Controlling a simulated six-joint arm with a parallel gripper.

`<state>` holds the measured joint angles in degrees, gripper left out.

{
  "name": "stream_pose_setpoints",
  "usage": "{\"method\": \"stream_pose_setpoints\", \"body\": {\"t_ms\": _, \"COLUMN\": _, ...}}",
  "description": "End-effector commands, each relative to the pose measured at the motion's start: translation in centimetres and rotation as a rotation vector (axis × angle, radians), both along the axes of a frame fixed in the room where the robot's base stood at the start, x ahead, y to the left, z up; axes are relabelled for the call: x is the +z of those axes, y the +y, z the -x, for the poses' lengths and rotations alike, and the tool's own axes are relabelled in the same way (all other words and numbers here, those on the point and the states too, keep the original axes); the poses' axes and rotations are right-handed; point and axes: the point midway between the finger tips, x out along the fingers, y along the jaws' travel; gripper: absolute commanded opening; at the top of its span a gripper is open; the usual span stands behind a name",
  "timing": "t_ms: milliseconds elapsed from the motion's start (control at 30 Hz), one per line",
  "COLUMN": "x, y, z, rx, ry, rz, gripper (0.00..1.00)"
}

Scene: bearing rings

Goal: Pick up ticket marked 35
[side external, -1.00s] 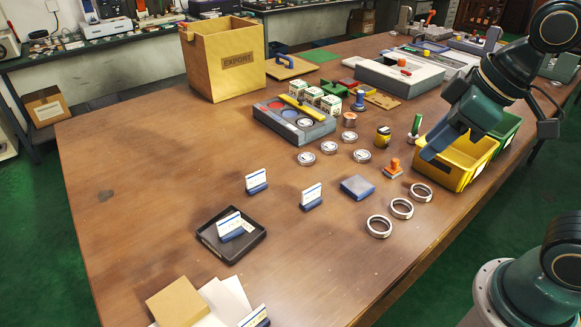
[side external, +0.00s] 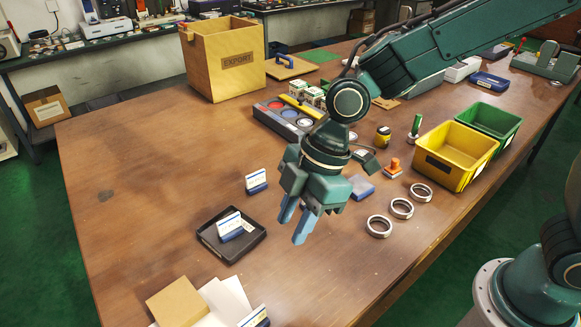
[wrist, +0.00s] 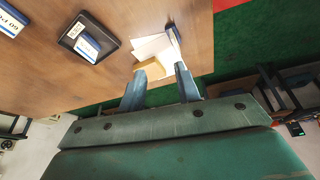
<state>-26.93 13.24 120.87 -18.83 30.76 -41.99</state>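My gripper (side external: 292,230) is open and empty, pointing down above the table's front part, right of the black tray (side external: 259,243). Its two blue fingers also show apart in the wrist view (wrist: 160,70). White tickets stand in blue holders: one behind the tray (side external: 256,180), one in the tray (side external: 229,225), and one by the papers at the front edge (side external: 256,316). The wrist view shows a ticket at the upper left (wrist: 12,22), the tray ticket (wrist: 87,46) and the papers' ticket (wrist: 174,34). I cannot make out a 35 on any.
Silver rings (side external: 402,208) lie to the right, near a blue box (side external: 362,188) and a yellow bin (side external: 455,155). A brown export box (side external: 222,60) stands at the back. White papers (side external: 228,298) lie at the front. The table's left side is clear.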

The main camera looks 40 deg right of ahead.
Motion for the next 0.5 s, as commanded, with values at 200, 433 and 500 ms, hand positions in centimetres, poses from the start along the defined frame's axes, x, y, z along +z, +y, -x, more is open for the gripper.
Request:
{"method": "stream_pose_setpoints", "body": {"t_ms": 200, "x": -3.5, "y": 4.0, "z": 0.4, "rx": 0.171, "ry": 0.017, "rz": -0.016, "gripper": 0.33}}
{"method": "stream_pose_setpoints", "body": {"t_ms": 433, "x": -4.8, "y": 5.5, "z": 0.7, "rx": 0.236, "ry": 0.019, "rz": -0.027, "gripper": 0.33}}
{"method": "stream_pose_setpoints", "body": {"t_ms": 500, "x": -4.9, "y": 5.6, "z": 0.7, "rx": 0.238, "ry": 0.019, "rz": -0.028, "gripper": 0.33}}
